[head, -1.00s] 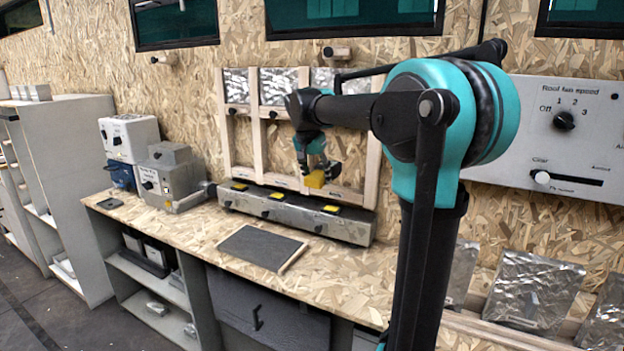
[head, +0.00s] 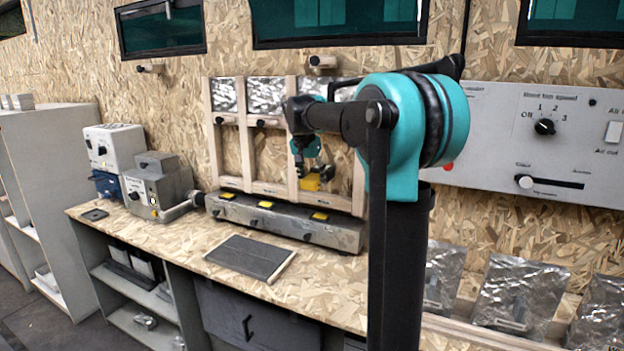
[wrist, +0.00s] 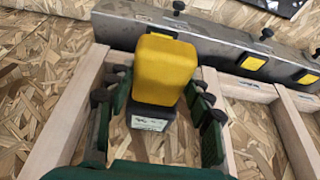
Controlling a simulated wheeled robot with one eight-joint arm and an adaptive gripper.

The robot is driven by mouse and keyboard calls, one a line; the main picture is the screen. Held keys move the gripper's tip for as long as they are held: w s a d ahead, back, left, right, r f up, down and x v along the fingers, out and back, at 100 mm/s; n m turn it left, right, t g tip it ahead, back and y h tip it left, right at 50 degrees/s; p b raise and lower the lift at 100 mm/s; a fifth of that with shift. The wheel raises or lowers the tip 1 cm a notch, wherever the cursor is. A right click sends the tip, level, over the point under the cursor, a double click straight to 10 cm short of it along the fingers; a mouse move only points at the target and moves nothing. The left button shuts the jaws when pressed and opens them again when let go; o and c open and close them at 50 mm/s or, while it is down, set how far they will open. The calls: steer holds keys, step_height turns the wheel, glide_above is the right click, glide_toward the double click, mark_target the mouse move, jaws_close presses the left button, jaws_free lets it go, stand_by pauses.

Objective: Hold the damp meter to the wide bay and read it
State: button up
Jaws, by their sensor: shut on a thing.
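My gripper (head: 313,172) is shut on the yellow damp meter (head: 311,184). In the wrist view, the meter (wrist: 165,68) sits between the fingers of my gripper (wrist: 155,105), with a dark end bearing a small pale label or screen whose reading is too small to make out. The wooden stud frame (head: 292,150) stands against the chipboard wall. In the head view the meter is in front of the right-hand bay (head: 332,180), which looks the widest, near its lower left. I cannot tell whether the meter touches the board. My arm hides part of that bay's top.
A long grey metal rail (head: 285,220) with yellow-topped pads runs along the frame's foot. A dark mat (head: 250,257) lies on the bench, with grey machines (head: 155,185) at its left end. A control panel (head: 545,140) is on the wall at right.

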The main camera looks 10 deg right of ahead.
steer(key=shift+w+d, duration=0.25)
steer(key=shift+w, duration=0.1)
steer(key=shift+c, duration=0.4)
stand_by(0.8)
steer(key=s+a, duration=0.6)
steer(key=s, duration=0.2)
